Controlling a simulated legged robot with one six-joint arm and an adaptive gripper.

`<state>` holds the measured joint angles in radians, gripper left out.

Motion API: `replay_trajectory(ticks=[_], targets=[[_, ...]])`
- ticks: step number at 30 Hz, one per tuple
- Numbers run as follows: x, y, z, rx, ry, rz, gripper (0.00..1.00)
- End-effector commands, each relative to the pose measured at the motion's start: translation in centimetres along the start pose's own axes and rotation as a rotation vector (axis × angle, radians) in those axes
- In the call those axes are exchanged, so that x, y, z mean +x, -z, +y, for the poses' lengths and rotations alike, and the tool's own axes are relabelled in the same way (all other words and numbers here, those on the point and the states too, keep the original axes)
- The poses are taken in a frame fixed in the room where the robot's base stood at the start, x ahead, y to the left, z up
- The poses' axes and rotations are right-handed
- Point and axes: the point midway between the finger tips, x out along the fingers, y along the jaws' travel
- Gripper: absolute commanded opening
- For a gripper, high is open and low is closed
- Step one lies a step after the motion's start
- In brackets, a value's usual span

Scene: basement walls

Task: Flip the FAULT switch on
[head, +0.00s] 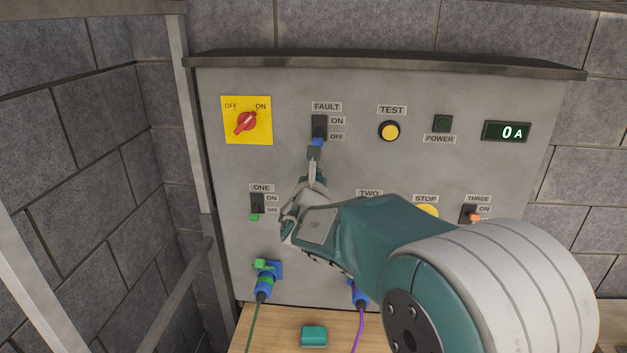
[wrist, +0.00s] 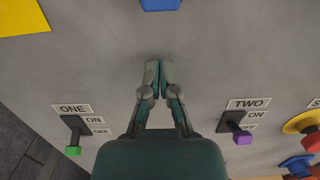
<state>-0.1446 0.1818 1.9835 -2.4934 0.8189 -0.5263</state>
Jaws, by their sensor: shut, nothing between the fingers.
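The FAULT switch (head: 319,126) is a black plate on the grey panel with ON and OFF labels at its right. Its blue lever (head: 317,142) points down, by the OFF label. The blue lever tip (wrist: 160,4) is cut by the top edge of the wrist view. My gripper (head: 314,153) is shut and empty, with its fingertips just below the blue lever in the head view. In the wrist view, my gripper (wrist: 158,66) shows a gap to the lever; I cannot tell the distance in depth.
A red knob (head: 245,122) on a yellow plate is left of FAULT, and the yellow TEST button (head: 390,131) is right. Below are switch ONE (wrist: 75,132) with a green tip and switch TWO (wrist: 237,126) with a purple tip. My arm hides part of the lower panel.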

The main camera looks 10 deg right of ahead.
Motion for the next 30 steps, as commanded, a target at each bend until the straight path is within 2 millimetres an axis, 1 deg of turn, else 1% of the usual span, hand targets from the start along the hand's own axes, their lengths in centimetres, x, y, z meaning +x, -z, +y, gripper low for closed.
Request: replay_trajectory(ticks=[2,6,12,30], targets=[[1.2,0.1,0.0,0.000,0.001,0.001,0.00],[0.4,-1.9,0.0,0.002,-0.002,-0.003,0.00],[-0.1,-3.5,0.0,0.000,-0.001,0.000,0.00],[-0.3,-3.9,0.0,0.000,0.000,0.014,0.00]])
